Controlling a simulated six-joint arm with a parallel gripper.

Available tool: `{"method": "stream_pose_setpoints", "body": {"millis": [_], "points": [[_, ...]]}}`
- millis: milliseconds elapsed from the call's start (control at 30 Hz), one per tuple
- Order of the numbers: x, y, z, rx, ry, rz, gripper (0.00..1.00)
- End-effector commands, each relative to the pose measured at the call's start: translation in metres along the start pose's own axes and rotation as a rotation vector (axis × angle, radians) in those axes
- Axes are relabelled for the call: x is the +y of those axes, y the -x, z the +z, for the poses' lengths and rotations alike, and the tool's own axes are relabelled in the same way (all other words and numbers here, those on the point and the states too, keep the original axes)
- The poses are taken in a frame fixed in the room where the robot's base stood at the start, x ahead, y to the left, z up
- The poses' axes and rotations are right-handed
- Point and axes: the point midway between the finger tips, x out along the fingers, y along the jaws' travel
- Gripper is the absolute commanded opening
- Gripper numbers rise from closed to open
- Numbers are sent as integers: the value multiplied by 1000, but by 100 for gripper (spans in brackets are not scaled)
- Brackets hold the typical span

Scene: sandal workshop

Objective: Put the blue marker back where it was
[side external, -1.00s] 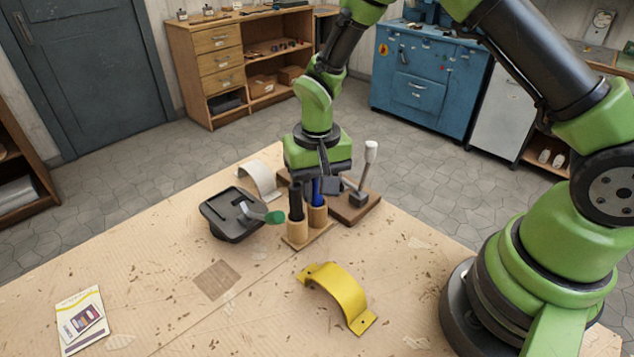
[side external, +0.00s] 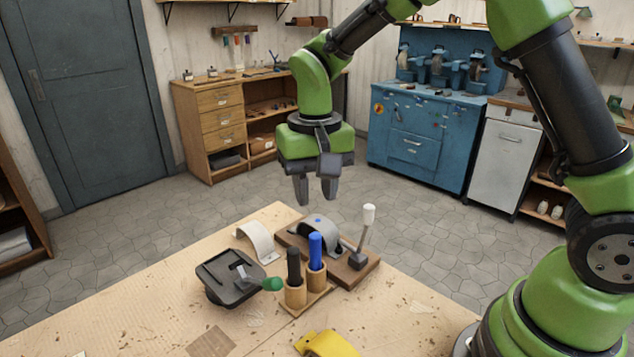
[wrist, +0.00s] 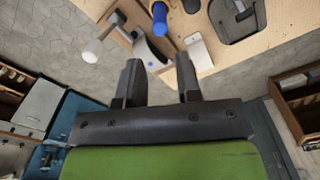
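The blue marker (side external: 315,250) stands upright in the right-hand cup of a small wooden two-cup holder (side external: 318,296). A black marker (side external: 293,266) stands in the left-hand cup. My gripper (side external: 316,200) is open and empty, with its fingers pointing down, in the air above the holder and apart from the marker. In the wrist view the blue marker (wrist: 160,17) shows near the top edge, beyond my open fingers (wrist: 157,65). The lower part of the marker is hidden inside its cup.
Behind the holder, a wooden board (side external: 357,272) carries a grey arched piece and an upright white-topped lever (side external: 367,228). A black tray (side external: 221,292) with a green-handled tool is left, a white arched piece (side external: 258,240) behind it, and a yellow arched piece (side external: 330,345) in front.

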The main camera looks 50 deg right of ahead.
Motion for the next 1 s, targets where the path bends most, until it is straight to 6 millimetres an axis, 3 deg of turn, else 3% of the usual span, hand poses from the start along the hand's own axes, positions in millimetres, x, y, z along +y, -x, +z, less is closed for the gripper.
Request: {"method": "stream_pose_setpoints", "body": {"millis": [233,367,500,700,900,1000], "points": [[1,11,1,5,1,-7,32],[9,35,11,45,6,-53,32],[29,77,37,134,26,-145,32],[63,118,90,289,61,-277,32],[88,127,134,430,94,-372,32],[94,126,147,474,105,-397,32]]}}
